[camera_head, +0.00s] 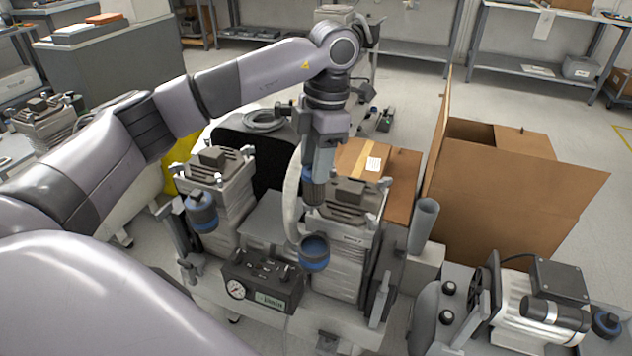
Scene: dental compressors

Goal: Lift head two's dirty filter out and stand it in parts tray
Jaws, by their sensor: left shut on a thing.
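My left gripper (320,158) points down over the right-hand compressor head (350,200). Below the filter, at the front of that head, is an open filter housing (314,253) with a blue rim. The filter appears clear above this housing. The left-hand compressor head (213,165) has a similar blue-banded housing (201,212) that looks closed. I cannot make out a parts tray for certain. My right gripper is not in view.
A gauge box (262,282) stands in front, between the heads. A pale curved hose (292,200) runs close beside the filter. A grey upright tube (423,225) and an open cardboard box (500,190) are to the right. Another motor unit (540,310) sits front right.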

